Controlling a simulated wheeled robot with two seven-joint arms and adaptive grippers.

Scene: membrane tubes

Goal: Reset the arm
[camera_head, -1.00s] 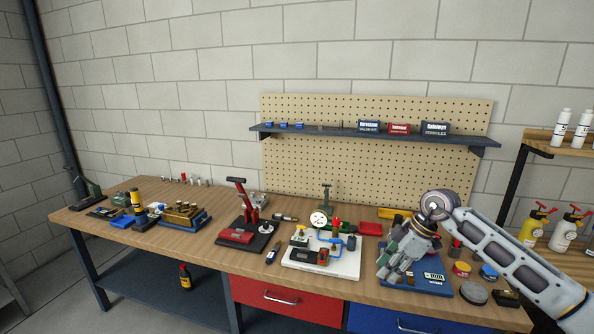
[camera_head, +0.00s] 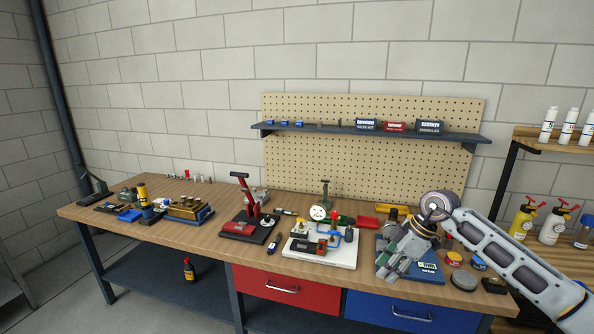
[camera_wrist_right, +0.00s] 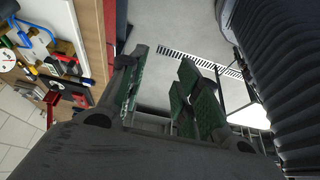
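My right arm reaches in from the right in the head view. My right gripper (camera_head: 392,262) shows in front of the blue tray (camera_head: 430,270) at the right end of the workbench and hides part of it. In the right wrist view the gripper (camera_wrist_right: 155,92) has two dark fingers with green pads, with a clear gap between them. Nothing shows in the gap, only grey floor behind. My left gripper is not in view.
The wooden workbench (camera_head: 160,228) carries a white board (camera_head: 318,257) with fittings, a red-handled press (camera_head: 246,208) and several small tools. A pegboard (camera_head: 370,168) with a shelf (camera_head: 345,130) stands behind. A rack with bottles (camera_head: 550,228) is at the right.

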